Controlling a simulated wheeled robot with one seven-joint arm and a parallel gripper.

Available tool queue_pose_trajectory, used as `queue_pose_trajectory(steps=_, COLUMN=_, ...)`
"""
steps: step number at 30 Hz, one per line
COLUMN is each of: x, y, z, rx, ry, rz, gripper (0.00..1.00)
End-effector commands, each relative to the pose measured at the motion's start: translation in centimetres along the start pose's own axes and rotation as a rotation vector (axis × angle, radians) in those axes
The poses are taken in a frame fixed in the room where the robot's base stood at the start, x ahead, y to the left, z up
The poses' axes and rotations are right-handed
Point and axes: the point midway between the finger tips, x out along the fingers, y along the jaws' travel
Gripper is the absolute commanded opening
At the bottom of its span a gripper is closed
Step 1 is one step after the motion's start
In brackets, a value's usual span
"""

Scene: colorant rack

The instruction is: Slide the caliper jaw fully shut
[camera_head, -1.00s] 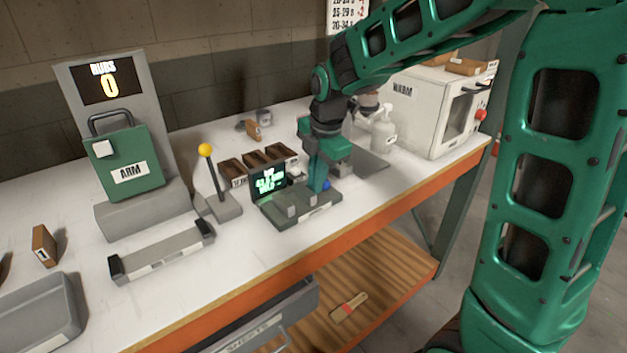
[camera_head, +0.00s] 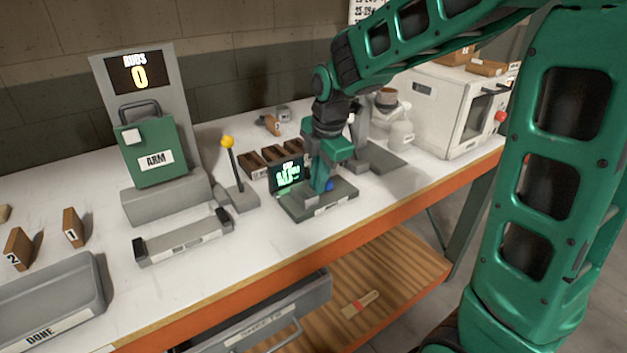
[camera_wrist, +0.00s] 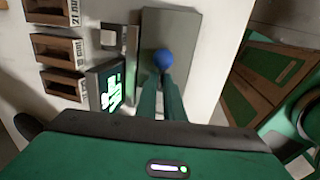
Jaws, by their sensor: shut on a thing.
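The caliper's flat grey-green base (camera_head: 343,193) sits on the bench below my arm. Its tilted screen (camera_head: 288,176) is lit with large green-white characters, which I cannot read surely. A blue knob (camera_head: 329,186) shows beside my fingertips, and again in the wrist view (camera_wrist: 162,60). A pale grey jaw block (camera_head: 311,201) stands just left of the knob; whether the jaws touch I cannot tell. My gripper (camera_head: 319,181) points down over the base. In the wrist view its two fingers (camera_wrist: 161,88) are close together at the knob, shut on it. The fingers hide part of the slider.
Behind the screen is a brown slotted rack (camera_head: 271,161). A yellow-tipped lever (camera_head: 233,170) stands to the left. A grey stand (camera_head: 379,160) and a white bottle (camera_head: 401,134) are to the right. The bench's orange front edge (camera_head: 268,258) runs close in front.

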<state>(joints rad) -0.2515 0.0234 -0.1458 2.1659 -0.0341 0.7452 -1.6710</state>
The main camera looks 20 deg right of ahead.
Motion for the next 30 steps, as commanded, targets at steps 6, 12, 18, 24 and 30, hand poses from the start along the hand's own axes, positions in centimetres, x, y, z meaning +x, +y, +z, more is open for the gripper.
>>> queue_pose_trajectory(steps=6, x=-0.2, y=0.4, z=-0.4, rx=-0.01, ry=0.005, rz=0.011, gripper=0.0)
queue_pose_trajectory(steps=12, x=-0.2, y=0.3, z=-0.3, rx=-0.007, ry=0.004, rz=0.007, gripper=0.27)
queue_pose_trajectory(steps=18, x=-0.1, y=0.1, z=-0.1, rx=-0.004, ry=0.003, rz=0.004, gripper=0.27)
queue_pose_trajectory(steps=24, x=-0.3, y=0.1, z=0.0, rx=-0.002, ry=0.002, rz=0.003, gripper=0.27)
queue_pose_trajectory(steps=30, x=-2.8, y=0.1, z=0.0, rx=-0.002, ry=0.002, rz=0.006, gripper=0.27)
